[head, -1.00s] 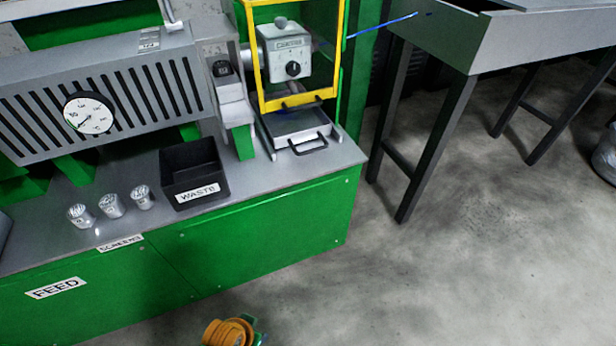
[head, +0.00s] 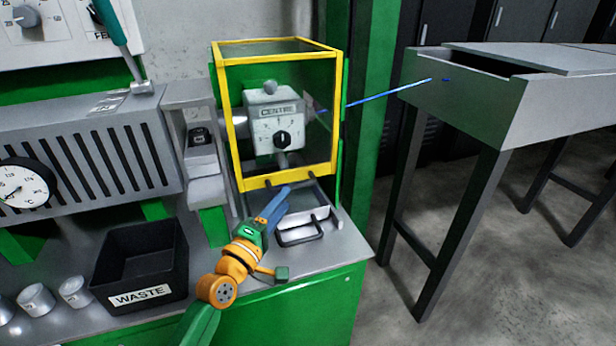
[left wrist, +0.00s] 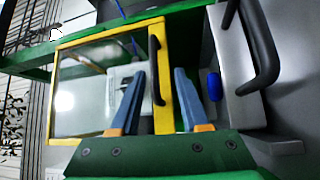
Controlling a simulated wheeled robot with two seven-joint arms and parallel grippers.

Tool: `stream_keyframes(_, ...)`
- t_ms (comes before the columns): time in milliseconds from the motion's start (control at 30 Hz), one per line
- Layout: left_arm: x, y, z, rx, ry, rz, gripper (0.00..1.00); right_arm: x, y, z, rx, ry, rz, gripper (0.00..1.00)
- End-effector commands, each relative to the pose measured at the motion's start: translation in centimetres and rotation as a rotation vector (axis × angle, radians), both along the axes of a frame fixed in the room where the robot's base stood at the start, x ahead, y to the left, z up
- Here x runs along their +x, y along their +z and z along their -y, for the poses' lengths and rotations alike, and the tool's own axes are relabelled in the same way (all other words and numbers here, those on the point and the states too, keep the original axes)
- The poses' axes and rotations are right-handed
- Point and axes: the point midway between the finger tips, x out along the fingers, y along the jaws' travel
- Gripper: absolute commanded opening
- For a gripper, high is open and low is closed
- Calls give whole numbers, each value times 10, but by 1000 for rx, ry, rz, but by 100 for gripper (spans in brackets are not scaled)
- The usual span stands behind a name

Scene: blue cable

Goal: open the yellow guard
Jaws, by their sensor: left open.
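The yellow guard (head: 336,120) is a yellow-framed clear box, down in front of the grey unit labelled CENTRE (head: 275,125). In the left wrist view its yellow edge bar (left wrist: 163,112) carries a black bar handle (left wrist: 154,60). My left gripper (head: 277,200) is just below the guard's lower front bar, above the tray. In the left wrist view the blue fingers of my left gripper (left wrist: 159,72) are apart, with the handle showing between them. I cannot tell how far the tips are from it. The handle is not clear in the head view. My right gripper is out of view.
A metal tray with a black handle (head: 300,232) lies below the guard. A black WASTE bin (head: 140,258) stands left of my arm. A blue cable (head: 385,95) runs from the unit to a grey trough (head: 470,95) at the right. Small metal cups (head: 36,300) stand lower left.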

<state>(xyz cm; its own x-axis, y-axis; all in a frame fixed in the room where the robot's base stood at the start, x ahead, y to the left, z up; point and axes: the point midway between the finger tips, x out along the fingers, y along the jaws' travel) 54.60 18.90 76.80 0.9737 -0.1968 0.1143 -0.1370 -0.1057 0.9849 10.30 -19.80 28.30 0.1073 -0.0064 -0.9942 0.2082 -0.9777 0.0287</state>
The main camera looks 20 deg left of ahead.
Motion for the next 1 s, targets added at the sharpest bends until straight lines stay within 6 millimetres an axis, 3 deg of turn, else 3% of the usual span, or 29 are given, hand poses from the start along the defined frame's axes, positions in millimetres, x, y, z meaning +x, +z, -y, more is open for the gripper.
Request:
stream_keyframes(400, 61, 5, 12, -2, 0, 2, 46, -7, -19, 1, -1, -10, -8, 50)
stream_keyframes(733, 66, 8, 14, 0, 0, 0, 46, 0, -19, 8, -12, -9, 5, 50)
stream_keyframes(767, 66, 8, 14, 0, 0, 0, 40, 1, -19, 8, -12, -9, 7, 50)
stream_keyframes(900, 66, 7, 14, 0, 0, 0, 2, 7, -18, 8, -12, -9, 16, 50)
stream_keyframes(1000, 66, 7, 14, 1, 0, 0, 0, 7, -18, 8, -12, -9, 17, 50)
